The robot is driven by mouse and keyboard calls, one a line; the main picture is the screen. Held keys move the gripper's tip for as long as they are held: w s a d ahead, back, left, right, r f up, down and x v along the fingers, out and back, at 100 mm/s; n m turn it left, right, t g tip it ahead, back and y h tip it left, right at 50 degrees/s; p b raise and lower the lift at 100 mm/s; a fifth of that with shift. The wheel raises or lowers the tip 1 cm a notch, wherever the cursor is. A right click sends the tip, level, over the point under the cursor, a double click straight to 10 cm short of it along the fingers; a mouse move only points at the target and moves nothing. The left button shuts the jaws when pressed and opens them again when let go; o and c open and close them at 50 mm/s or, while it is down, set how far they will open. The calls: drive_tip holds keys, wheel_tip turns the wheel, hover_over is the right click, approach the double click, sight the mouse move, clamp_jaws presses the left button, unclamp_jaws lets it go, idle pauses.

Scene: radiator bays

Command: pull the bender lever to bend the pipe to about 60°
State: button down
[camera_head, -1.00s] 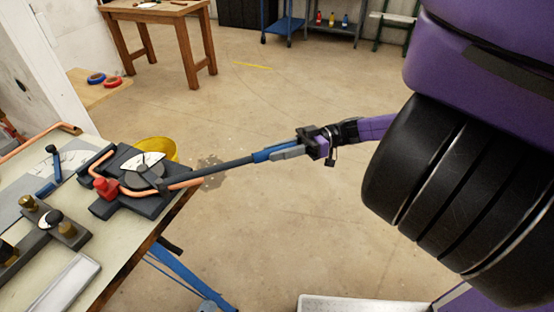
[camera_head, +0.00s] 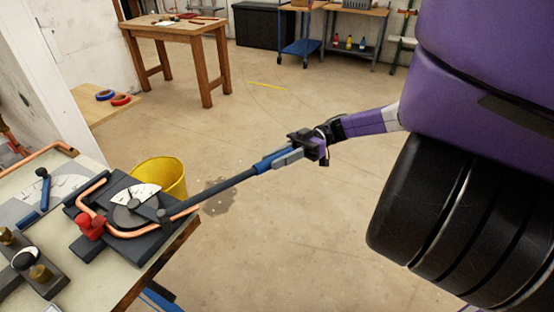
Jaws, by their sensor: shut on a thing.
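The pipe bender (camera_head: 122,218) sits at the right edge of the workbench at lower left. It has a round die, a white angle scale (camera_head: 135,194) and a red clamp (camera_head: 91,225). The copper pipe (camera_head: 132,234) runs around the die and out to the right under the lever. The bender lever (camera_head: 222,189) is a dark bar with a blue grip (camera_head: 272,160), reaching out beyond the bench to the upper right. My gripper (camera_head: 298,152) is shut on the blue grip at the lever's far end. The scale reading is too small to tell.
The bench top (camera_head: 105,275) also holds a block with brass knobs (camera_head: 40,273) and another copper pipe (camera_head: 40,155). A yellow bucket (camera_head: 170,177) stands on the floor behind the bender. A wooden table (camera_head: 175,30) is farther back. The concrete floor around the lever is clear.

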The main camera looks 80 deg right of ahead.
drive_tip(key=shift+f, duration=0.1)
drive_tip(key=c, duration=1.1)
unclamp_jaws()
drive_tip(key=shift+w, duration=0.1)
drive_tip(key=shift+d, duration=0.1)
drive_tip(key=shift+b+v, duration=1.05)
drive_tip(key=shift+v, duration=2.9)
